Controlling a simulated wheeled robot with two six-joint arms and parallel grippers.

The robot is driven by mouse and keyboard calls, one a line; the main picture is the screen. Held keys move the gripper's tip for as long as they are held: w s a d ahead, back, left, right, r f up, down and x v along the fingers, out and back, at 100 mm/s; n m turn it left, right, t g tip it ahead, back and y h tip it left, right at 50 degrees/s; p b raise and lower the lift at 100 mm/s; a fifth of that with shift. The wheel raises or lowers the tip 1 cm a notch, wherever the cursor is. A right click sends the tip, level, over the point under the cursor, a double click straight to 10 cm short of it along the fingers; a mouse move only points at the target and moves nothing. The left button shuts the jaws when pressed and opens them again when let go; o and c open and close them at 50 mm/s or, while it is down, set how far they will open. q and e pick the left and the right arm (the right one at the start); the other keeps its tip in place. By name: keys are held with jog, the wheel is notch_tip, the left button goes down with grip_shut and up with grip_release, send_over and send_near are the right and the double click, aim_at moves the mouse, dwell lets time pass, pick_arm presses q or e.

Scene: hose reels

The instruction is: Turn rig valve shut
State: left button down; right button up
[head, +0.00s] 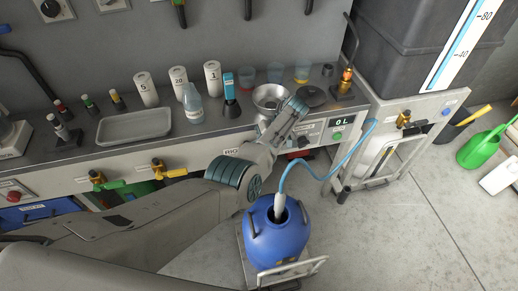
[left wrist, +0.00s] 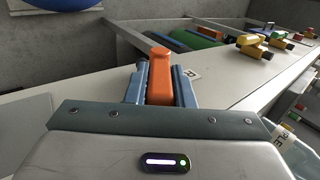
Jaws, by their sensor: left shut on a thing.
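My left gripper (head: 288,120) reaches across to the front edge of the bench, beside the RIG label (head: 236,151). In the left wrist view its two fingers (left wrist: 160,84) are shut on an orange lever (left wrist: 160,66), one on each side. A label with only an R readable (left wrist: 193,74) is next to it. In the head view the gripper and wrist hide the lever and most of the valve. A small display (head: 341,121) to the right of the gripper reads 0 L. My right gripper is not in view.
A blue jug (head: 272,243) on a small cart stands below my arm, with a hose nozzle (head: 280,206) in its mouth and a light-blue hose (head: 325,176) running right. Other valves (head: 158,168) line the bench front. Cups, bottles and a tray (head: 135,126) stand on top.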

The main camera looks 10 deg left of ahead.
pick_arm(q)
jog(key=shift+w, duration=0.1)
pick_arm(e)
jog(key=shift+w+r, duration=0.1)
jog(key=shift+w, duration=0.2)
pick_arm(q)
jog(key=c, duration=1.2)
grip_release()
jog(key=shift+c, duration=0.2)
jog(key=shift+d+r, duration=0.25)
jog(key=shift+r, duration=0.05)
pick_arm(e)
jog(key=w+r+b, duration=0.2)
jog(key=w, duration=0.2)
pick_arm(q)
jog(key=p+v, duration=0.3)
jog(key=v, duration=0.7)
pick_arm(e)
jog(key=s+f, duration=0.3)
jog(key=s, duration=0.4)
